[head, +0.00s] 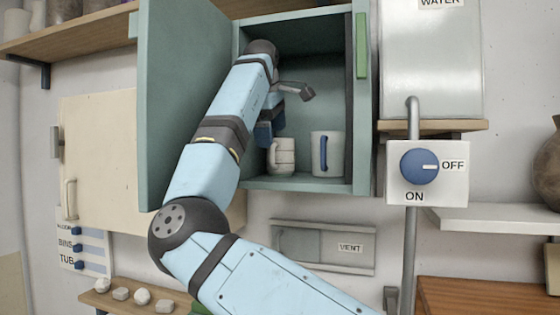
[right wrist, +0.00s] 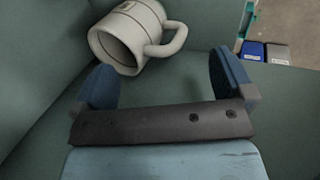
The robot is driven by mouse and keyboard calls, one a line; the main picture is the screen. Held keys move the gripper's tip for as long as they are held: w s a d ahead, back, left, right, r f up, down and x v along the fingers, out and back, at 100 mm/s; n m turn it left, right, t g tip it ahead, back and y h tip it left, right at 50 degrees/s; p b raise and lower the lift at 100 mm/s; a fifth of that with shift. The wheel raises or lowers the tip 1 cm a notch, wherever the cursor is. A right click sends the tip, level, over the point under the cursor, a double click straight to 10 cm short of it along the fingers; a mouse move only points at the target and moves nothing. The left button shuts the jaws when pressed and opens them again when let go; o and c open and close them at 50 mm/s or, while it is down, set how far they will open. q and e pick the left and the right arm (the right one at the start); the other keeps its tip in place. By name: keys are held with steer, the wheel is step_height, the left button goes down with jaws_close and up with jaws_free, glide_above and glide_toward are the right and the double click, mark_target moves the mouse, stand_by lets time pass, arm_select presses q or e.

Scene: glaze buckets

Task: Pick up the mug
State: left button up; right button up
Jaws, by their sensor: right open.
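A cream mug (head: 284,158) with a cream handle stands on the floor of the open teal cabinet. A second white mug (head: 333,152) with a blue handle stands to its right. My right gripper (head: 268,131) is inside the cabinet, just above and left of the cream mug in the head view, and partly hidden by my arm. In the right wrist view, my right gripper (right wrist: 160,72) is open and empty. The cream mug (right wrist: 122,40) lies beyond its fingertips, its handle toward the right finger; contact cannot be told. My left gripper is not in view.
The cabinet door (head: 180,90) is swung open on the left, close to my arm. A bent grey hook-like part (head: 297,90) shows inside above the mugs. A valve knob (head: 419,166) is right of the cabinet. Blue and grey bins (right wrist: 264,51) show in the wrist view.

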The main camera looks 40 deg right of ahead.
mark_target(278, 158)
steer(key=shift+p+x, duration=0.7)
steer(key=shift+x, duration=2)
steer(key=shift+s+a, duration=0.1)
steer(key=shift+a, duration=0.1)
steer(key=c, duration=1)
steer(key=shift+d, duration=0.15)
steer(key=c, duration=0.6)
